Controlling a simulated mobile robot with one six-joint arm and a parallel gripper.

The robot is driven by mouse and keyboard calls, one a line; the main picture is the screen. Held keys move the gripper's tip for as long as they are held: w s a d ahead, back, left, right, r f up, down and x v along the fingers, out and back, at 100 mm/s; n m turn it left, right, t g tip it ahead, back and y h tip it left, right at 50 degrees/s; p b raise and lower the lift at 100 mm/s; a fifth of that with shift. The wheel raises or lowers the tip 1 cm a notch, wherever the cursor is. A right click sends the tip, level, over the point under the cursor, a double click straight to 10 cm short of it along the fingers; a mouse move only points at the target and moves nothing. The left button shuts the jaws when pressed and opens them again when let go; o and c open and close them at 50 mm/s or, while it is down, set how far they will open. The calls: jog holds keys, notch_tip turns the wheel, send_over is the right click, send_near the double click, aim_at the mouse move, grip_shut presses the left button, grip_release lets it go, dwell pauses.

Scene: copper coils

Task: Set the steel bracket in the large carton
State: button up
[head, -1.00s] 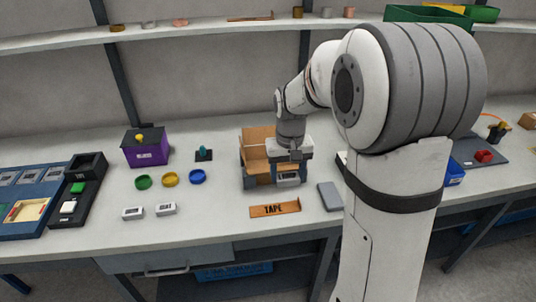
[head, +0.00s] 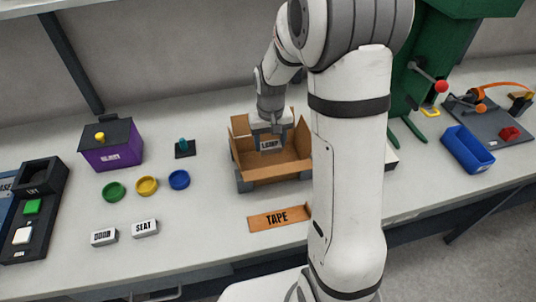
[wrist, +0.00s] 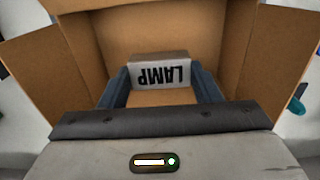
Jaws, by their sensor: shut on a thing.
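My gripper (head: 268,136) is shut on a light grey block marked LAMP (head: 271,146). In the wrist view the LAMP block (wrist: 160,73) sits between the two blue-grey fingers (wrist: 160,82). The open brown carton (head: 275,173) stands on the bench, its flaps up and spread. The gripper points down into the carton's mouth, with the block between its walls as seen from the head. I cannot tell whether the block touches the carton floor. I see nothing marked as a steel bracket; the held block is the only candidate.
A brown TAPE strip (head: 280,217) lies in front of the carton. Green (head: 114,190), yellow (head: 147,185) and blue (head: 179,180) rings lie to its left, with a purple box (head: 112,149) behind. A blue bin (head: 468,150) stands to the right. My own arm hides the bench right of the carton.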

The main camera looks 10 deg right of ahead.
aim_at(270, 164)
jog(key=shift+f, duration=3.15)
jog(key=shift+f, duration=0.1)
jog(key=o, duration=1)
notch_tip(270, 164, up, 12)
jog(key=shift+f, duration=0.1)
jog(key=s+r+t, duration=0.1)
jog(key=s+r, duration=0.2)
jog(key=s, duration=0.3)
jog(key=s+r+t, duration=0.1)
jog(key=s+r, duration=0.2)
jog(key=s, duration=0.4)
jog(key=s+r+t, duration=0.1)
jog(key=s+r, duration=0.2)
jog(key=s, duration=0.4)
jog(key=shift+s, duration=0.1)
